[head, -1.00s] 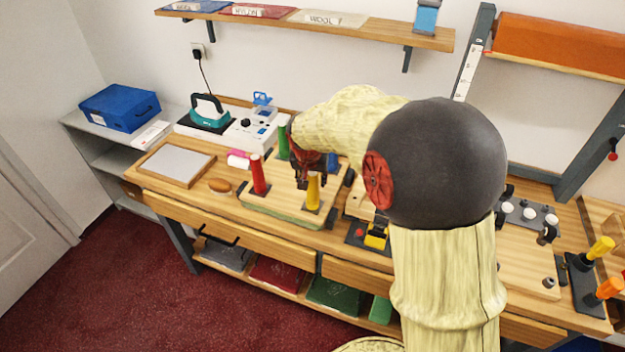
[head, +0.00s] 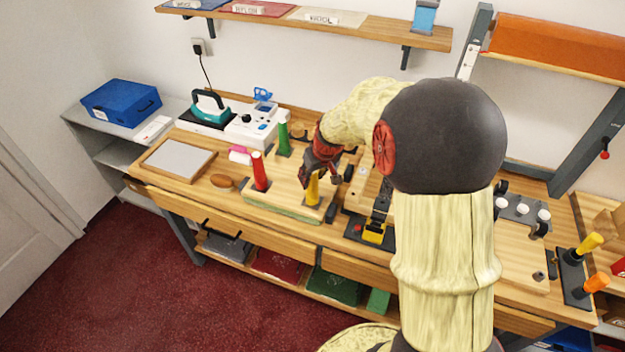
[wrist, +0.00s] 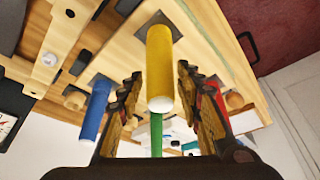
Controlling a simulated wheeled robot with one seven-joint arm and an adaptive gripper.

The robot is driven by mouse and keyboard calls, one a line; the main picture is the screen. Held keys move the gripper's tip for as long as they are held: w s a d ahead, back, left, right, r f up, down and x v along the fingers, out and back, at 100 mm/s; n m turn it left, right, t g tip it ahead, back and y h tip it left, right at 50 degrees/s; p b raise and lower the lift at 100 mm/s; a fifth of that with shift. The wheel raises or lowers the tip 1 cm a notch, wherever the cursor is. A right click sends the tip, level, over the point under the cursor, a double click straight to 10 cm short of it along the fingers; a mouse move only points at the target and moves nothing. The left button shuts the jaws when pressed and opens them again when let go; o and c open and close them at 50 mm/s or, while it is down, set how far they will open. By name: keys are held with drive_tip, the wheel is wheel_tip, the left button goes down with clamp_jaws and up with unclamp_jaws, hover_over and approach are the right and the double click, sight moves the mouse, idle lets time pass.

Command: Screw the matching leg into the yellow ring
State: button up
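A yellow leg (head: 313,190) stands upright on the pale wooden board (head: 285,199). In the wrist view the yellow leg (wrist: 160,65) rises from a dark square plate (wrist: 158,24). My gripper (head: 319,180) is at its upper part. In the wrist view my gripper (wrist: 166,110) is open, with a finger on each side of the leg and gaps between. A red leg (head: 259,171) and a green leg (head: 283,140) stand on the same board. A blue leg (wrist: 94,108) shows in the wrist view. I cannot make out a yellow ring.
A brown oval object (head: 222,181) and a grey-topped tray (head: 180,159) lie left of the board. A black and yellow device (head: 374,232) sits to the right. A teal iron (head: 210,107) stands behind. Yellow and orange handles (head: 591,242) stand at the far right.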

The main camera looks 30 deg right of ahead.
drive_tip(key=n+b, duration=0.1)
drive_tip(key=b, duration=0.1)
drive_tip(key=n+y+b, duration=0.1)
drive_tip(key=n+b, duration=0.2)
drive_tip(key=shift+d+f+y+b, duration=0.1)
drive_tip(key=shift+f+y+b, duration=0.15)
drive_tip(key=shift+y+b, duration=0.05)
drive_tip(key=shift+n+y+b, duration=0.4)
drive_tip(key=shift+n+b, duration=0.4)
drive_tip(key=shift+n, duration=0.4)
drive_tip(key=shift+r+n+g+y, duration=0.3)
drive_tip(key=shift+n, duration=0.4)
drive_tip(key=shift+c, duration=1.3)
